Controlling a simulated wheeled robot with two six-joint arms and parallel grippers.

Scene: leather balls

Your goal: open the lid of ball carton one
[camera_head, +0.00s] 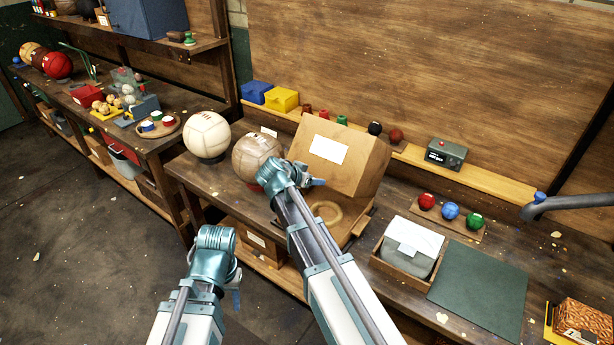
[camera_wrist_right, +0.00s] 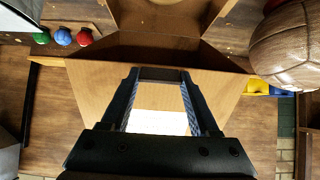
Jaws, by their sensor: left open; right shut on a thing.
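The carton (camera_head: 365,165) is brown cardboard and stands on the bench; its lid (camera_head: 348,178) is raised and tilted back, with a white label (camera_head: 328,149) on it. The carton's open inside shows a tan ring (camera_head: 325,211) in the head view. My right gripper (camera_head: 314,182) is at the lid's lower left part and is shut on the lid. In the right wrist view the lid panel (camera_wrist_right: 95,95) fills the middle behind my right gripper (camera_wrist_right: 160,75); the exact contact is hidden. My left gripper (camera_head: 235,283) is open and empty, low in front of the bench.
A brown leather ball (camera_head: 255,155) stands close left of the carton, a cream ball (camera_head: 207,134) farther left.

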